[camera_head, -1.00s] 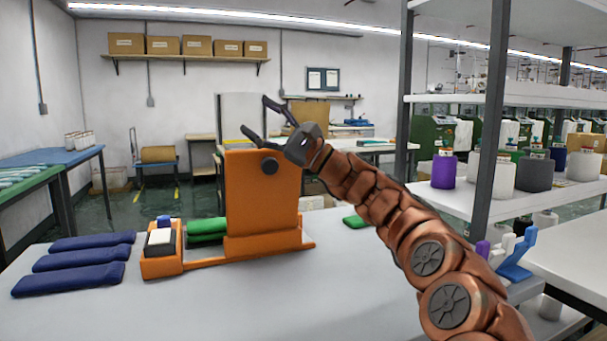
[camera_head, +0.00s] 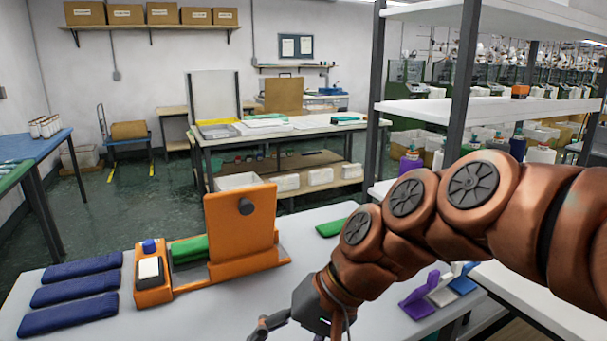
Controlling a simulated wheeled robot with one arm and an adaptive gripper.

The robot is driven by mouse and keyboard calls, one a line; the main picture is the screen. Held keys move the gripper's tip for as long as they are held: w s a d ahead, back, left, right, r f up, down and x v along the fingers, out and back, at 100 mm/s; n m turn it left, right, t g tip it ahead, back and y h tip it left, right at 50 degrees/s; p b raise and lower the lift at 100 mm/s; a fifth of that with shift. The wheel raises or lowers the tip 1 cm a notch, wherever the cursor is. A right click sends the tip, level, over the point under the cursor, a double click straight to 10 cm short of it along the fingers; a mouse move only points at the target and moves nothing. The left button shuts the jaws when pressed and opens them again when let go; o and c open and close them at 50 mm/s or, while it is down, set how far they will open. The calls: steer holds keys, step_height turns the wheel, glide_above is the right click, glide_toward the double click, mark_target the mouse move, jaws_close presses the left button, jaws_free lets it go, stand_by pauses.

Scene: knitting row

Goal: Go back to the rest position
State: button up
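My arm comes in from the right and bends down over the front of the grey table (camera_head: 230,312). My gripper (camera_head: 262,330) hangs low at the bottom edge of the picture, in front of the orange machine (camera_head: 241,222). Its fingertips are partly cut off by the frame edge, so I cannot tell how far it is open. I see nothing held in the part that shows. The gripper is apart from the orange machine, which stands upright with a green folded piece (camera_head: 190,249) beside its tall plate.
Several dark blue folded pieces (camera_head: 80,290) lie on the table's left. A white-topped button box (camera_head: 149,268) is at the machine's left end. A green piece (camera_head: 331,228) lies behind my arm. Purple, white and blue stands (camera_head: 418,300) are at right, near a shelf rack (camera_head: 468,60).

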steer(key=s+d+f+h+p, duration=0.2)
steer(key=s+d+h+p, duration=0.1)
steer(key=s+d, duration=0.4)
steer(key=s+d+f+g+h+p, duration=0.1)
steer(key=s+d, duration=0.6)
steer(key=d, duration=0.7)
steer(key=f+h+p, duration=0.1)
steer(key=h+p, duration=0.1)
steer(key=h, duration=0.1)
steer(key=shift+d+f+p, duration=0.25)
steer(key=shift+d+p, duration=0.05)
steer(key=shift+p, duration=0.1)
